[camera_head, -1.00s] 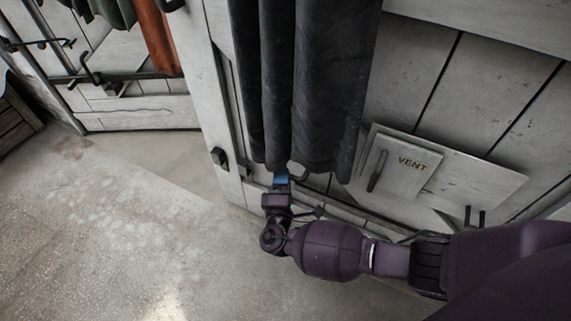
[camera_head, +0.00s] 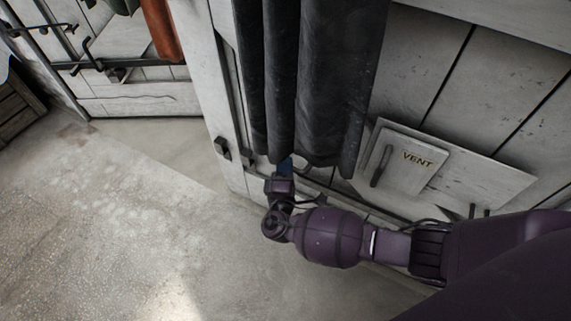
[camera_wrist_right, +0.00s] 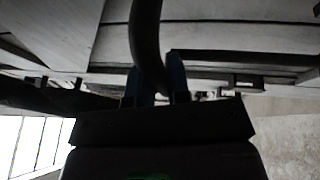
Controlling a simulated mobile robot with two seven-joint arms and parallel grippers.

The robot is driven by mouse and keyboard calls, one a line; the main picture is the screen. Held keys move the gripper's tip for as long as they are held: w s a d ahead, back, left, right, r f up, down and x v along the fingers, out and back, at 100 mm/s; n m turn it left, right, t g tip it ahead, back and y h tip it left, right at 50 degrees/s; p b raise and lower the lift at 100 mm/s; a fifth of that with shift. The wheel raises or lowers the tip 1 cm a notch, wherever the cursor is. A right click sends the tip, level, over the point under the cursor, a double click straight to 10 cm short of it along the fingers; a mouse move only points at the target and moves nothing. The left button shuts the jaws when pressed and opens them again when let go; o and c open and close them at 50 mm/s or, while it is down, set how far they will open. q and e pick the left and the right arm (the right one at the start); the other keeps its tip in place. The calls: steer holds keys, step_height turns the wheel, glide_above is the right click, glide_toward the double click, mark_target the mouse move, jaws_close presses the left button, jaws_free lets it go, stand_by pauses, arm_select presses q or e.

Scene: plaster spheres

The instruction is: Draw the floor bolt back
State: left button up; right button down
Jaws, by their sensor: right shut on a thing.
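My right gripper (camera_head: 285,166) reaches in low at the white plank door, just under the hem of the dark hanging cloth. Its blue fingertips are partly hidden there. In the right wrist view the gripper (camera_wrist_right: 154,84) has its two blue fingers on either side of a dark curved bar (camera_wrist_right: 146,35), shut on it. The bar looks like the floor bolt's handle. The rest of the bolt and its lower end cannot be made out. My left gripper is in neither view.
Dark cloth (camera_head: 330,90) hangs over the work spot. A vent plate (camera_head: 408,170) with a handle is on the door to the right. A black latch block (camera_head: 222,148) is on the post. Bare concrete floor (camera_head: 110,230) lies open at left; a wooden crate (camera_head: 18,108) stands far left.

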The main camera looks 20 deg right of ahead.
steer(key=shift+w+r, duration=0.1)
steer(key=shift+r, duration=0.15)
step_height(320, 180, up, 4)
steer(key=shift+w+r+p, duration=0.1)
steer(key=shift+w+p, duration=0.05)
steer(key=shift+p, duration=0.9)
steer(key=shift+r+p, duration=0.3)
steer(key=shift+r, duration=0.45)
steer(key=shift+f, duration=0.2)
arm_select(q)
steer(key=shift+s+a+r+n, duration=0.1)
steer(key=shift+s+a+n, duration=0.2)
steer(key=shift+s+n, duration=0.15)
arm_select(e)
steer(key=c, duration=1.1)
jaws_free()
steer(key=shift+r, duration=0.1)
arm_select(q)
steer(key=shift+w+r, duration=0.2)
arm_select(e)
steer(key=shift+s+f, duration=0.2)
